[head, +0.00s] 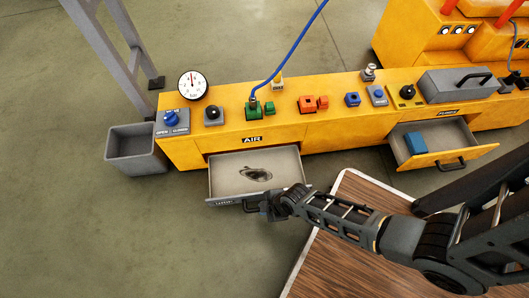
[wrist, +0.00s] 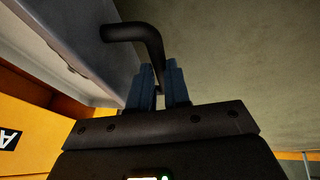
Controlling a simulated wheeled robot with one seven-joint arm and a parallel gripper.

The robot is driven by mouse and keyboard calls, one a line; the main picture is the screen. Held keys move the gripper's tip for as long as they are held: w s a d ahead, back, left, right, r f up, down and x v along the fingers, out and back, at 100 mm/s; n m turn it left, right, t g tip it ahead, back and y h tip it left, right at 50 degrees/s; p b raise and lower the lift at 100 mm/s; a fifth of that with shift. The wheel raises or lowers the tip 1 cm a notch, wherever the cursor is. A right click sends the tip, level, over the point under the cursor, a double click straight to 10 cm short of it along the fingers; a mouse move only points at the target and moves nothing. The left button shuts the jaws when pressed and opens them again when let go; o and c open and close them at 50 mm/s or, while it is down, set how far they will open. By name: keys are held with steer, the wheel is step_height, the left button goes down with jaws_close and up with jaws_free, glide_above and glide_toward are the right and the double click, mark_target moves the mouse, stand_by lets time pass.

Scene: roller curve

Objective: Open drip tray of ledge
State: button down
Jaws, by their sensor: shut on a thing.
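The yellow ledge (head: 285,125) runs across the middle of the head view. Its grey drip tray (head: 222,178) sticks out of the front below the AIR label, with a dark puddle inside. The tray's dark bar handle (head: 249,208) is on its front face; it also shows in the wrist view (wrist: 135,33). My gripper (head: 270,203) is at the right end of this handle. In the wrist view, its blue fingers (wrist: 158,88) are shut on the handle's leg. My gripper hides part of the handle in the head view.
A yellow drawer (head: 468,154) with a blue block (head: 416,143) stands open at the right. A grey bin (head: 136,150) stands at the ledge's left end. A wood-topped platform (head: 325,260) lies under my arm. Open floor lies in front of the tray.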

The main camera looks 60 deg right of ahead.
steer(key=c, duration=1.1)
jaws_free()
steer(key=p+v, duration=0.3)
steer(key=v, duration=0.4)
steer(key=shift+r+p, duration=0.35)
steer(key=shift+p, duration=0.05)
steer(key=shift+s, duration=0.15)
